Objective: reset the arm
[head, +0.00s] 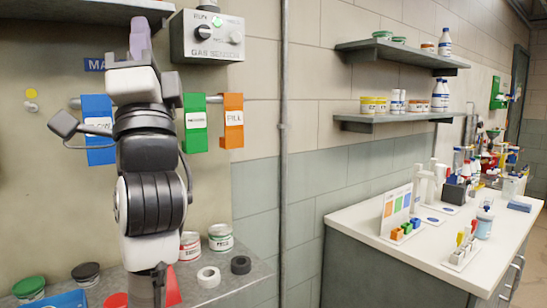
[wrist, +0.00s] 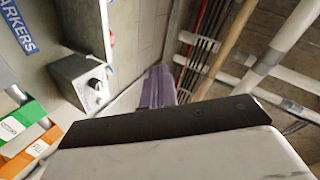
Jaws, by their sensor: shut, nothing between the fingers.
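My arm stands upright at the left of the head view. My gripper (head: 140,38) is at its top, with purple fingers pointing up. The fingers are together, with nothing seen between them. In the wrist view the fingers (wrist: 157,86) show beyond a dark bar and point up towards the ceiling pipes. The gripper is left of the grey gas sensor box (head: 207,37) and apart from it in the head view. The box also shows in the wrist view (wrist: 80,79).
Blue (head: 98,110), green (head: 195,123) and orange (head: 233,122) tags hang from a rail behind my arm. A lower shelf holds tubs and tape rolls (head: 209,277). A white counter (head: 345,222) with bottles and coloured blocks stands right. Wall shelves (head: 395,53) hold tubs.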

